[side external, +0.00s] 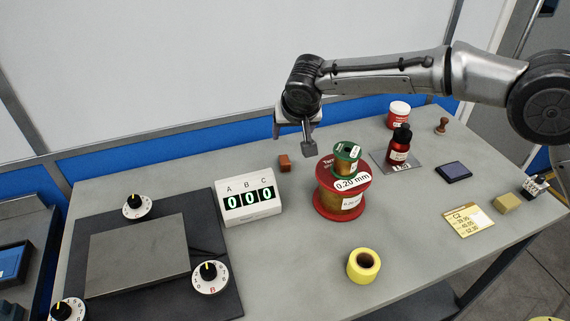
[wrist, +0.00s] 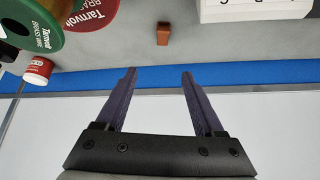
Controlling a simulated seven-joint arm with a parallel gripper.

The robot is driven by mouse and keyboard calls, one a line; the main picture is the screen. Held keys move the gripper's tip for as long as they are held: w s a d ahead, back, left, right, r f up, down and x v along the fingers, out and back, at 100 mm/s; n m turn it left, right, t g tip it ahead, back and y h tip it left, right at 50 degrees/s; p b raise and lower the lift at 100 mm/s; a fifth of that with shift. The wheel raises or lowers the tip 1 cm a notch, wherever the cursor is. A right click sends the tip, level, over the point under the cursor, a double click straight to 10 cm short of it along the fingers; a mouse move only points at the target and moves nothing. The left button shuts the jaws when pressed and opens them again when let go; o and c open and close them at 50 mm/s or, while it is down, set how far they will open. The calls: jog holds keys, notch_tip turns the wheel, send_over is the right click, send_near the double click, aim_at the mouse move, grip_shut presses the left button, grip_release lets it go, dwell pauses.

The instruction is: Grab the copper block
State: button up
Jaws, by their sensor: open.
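The copper block (side external: 285,163) is a small reddish-brown block on the grey bench, just behind the white counter box and left of the wire spools in the side view. In the wrist view the copper block (wrist: 163,33) lies beyond the fingertips, near the line midway between them. My gripper (side external: 308,150) is above the bench, a little to the right of the block in the side view. Its two fingers are apart and empty in the wrist view (wrist: 158,72). Nothing hides the block in the wrist view.
A green spool (side external: 347,158) sits on a large red wire spool (side external: 342,196), close to the right of the block. The white counter box (side external: 249,197) stands to its left front. A red bottle (side external: 399,147) stands farther right. A blue strip (side external: 240,134) runs behind the bench.

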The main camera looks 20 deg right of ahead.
notch_tip(320, 180, down, 2)
jog(key=a, duration=0.2)
send_near(284, 160)
jog(key=x, duration=0.3)
jog(key=shift+a, duration=0.35)
jog(key=shift+d+x, duration=0.2)
jog(key=shift+x, duration=1.2)
jog(key=shift+d+x, duration=0.15)
jog(key=shift+x, duration=1.3)
jog(key=shift+s, duration=0.15)
grip_shut()
jog(key=shift+r, duration=0.1)
